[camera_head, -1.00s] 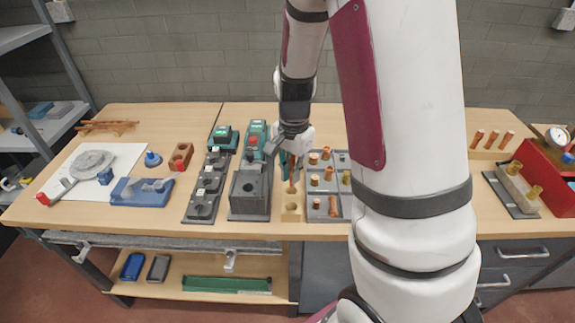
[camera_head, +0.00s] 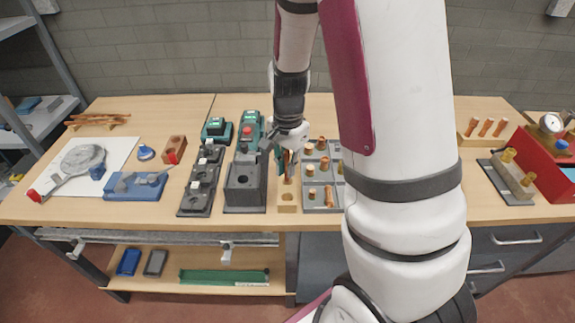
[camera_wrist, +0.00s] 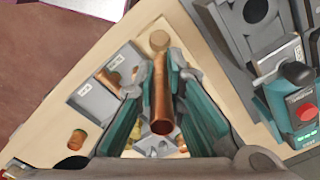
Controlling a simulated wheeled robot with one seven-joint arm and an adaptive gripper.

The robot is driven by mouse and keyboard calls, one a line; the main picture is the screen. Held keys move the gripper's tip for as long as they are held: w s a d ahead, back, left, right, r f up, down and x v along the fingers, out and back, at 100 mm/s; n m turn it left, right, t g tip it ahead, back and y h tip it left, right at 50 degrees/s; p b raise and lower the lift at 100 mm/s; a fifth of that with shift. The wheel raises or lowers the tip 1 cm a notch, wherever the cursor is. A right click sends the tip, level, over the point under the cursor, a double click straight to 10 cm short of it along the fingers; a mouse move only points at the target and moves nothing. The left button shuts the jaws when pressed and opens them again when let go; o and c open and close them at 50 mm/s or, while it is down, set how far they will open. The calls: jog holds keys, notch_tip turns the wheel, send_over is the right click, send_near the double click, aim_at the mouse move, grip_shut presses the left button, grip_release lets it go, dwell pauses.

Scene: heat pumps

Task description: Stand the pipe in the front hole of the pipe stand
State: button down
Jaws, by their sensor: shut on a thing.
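The copper pipe (camera_wrist: 161,95) is clamped between the teal fingers of my gripper (camera_wrist: 165,110), its open end towards the wrist camera. In the head view the pipe (camera_head: 288,166) is roughly upright at the wooden pipe stand (camera_head: 287,207), behind its front hole (camera_head: 288,196). In the wrist view the round front hole (camera_wrist: 158,40) shows just past the pipe's far end. My gripper (camera_head: 286,160) is shut on the pipe, over the rear part of the stand. I cannot tell whether the pipe's lower end is inside a rear hole or above the stand.
A grey tray of copper and brass fittings (camera_head: 319,206) stands close on the right. The table's front edge is just ahead of the stand.

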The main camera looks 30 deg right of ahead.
aim_at(287, 180)
jog(key=shift+f, duration=0.1)
jog(key=shift+f+b, duration=1.3)
jog(key=shift+f, duration=1.65)
jog(key=shift+f+b, duration=0.95)
jog(key=shift+f, duration=0.95)
jog(key=c, duration=1.6)
grip_release()
jog(key=shift+r, duration=0.1)
notch_tip(287, 180, up, 12)
jog(key=shift+f, duration=0.1)
